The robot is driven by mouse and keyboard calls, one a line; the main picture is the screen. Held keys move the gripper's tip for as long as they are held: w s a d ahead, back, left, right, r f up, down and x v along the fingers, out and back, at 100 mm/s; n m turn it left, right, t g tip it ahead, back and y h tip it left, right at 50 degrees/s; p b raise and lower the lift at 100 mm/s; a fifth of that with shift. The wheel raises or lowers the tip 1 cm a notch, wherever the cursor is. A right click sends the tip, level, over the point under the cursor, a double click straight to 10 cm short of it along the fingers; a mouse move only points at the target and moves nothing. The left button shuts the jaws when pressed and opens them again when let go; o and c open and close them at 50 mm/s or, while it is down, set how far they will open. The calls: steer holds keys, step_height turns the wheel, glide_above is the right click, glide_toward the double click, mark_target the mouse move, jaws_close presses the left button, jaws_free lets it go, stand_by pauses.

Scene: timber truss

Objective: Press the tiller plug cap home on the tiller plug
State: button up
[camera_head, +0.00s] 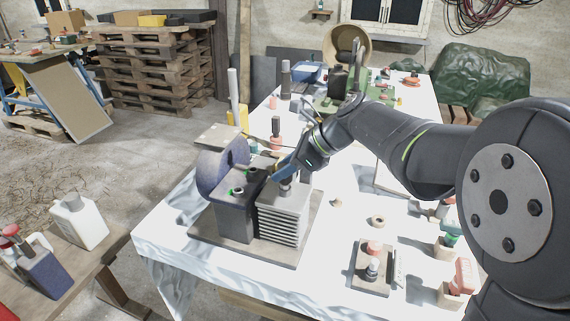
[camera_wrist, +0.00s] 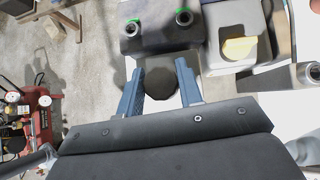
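My gripper (camera_head: 282,168) has blue fingers and hangs over the dark box (camera_head: 236,217) and the finned grey block (camera_head: 283,222) beside it. In the wrist view its two fingers (camera_wrist: 160,78) stand apart, with a dark round disc (camera_wrist: 160,84) between their tips. Each finger lies against the disc's edge or very near it; I cannot tell whether it is gripped. I cannot confirm that this disc is the tiller plug cap. The box carries two ports with green marks, also in the wrist view (camera_wrist: 160,38). The plug cannot be identified with certainty.
A grey round disc (camera_head: 221,168) stands behind the box. To the right, a small board (camera_head: 358,283) carries a red-topped part (camera_head: 373,249); a ring (camera_head: 377,220) and several small parts lie nearby. A clear strip of white table (camera_head: 330,270) lies between.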

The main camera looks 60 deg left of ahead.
steer(key=o, duration=0.4)
steer(key=shift+o, duration=0.2)
steer(key=v, duration=1.7)
steer(key=shift+w+r, duration=0.15)
steer(key=shift+r, duration=0.1)
steer(key=shift+f, duration=0.1)
steer(key=x, duration=1.7)
steer(key=shift+f, duration=0.15)
steer(key=shift+r, duration=0.3)
steer(key=shift+f, duration=0.1)
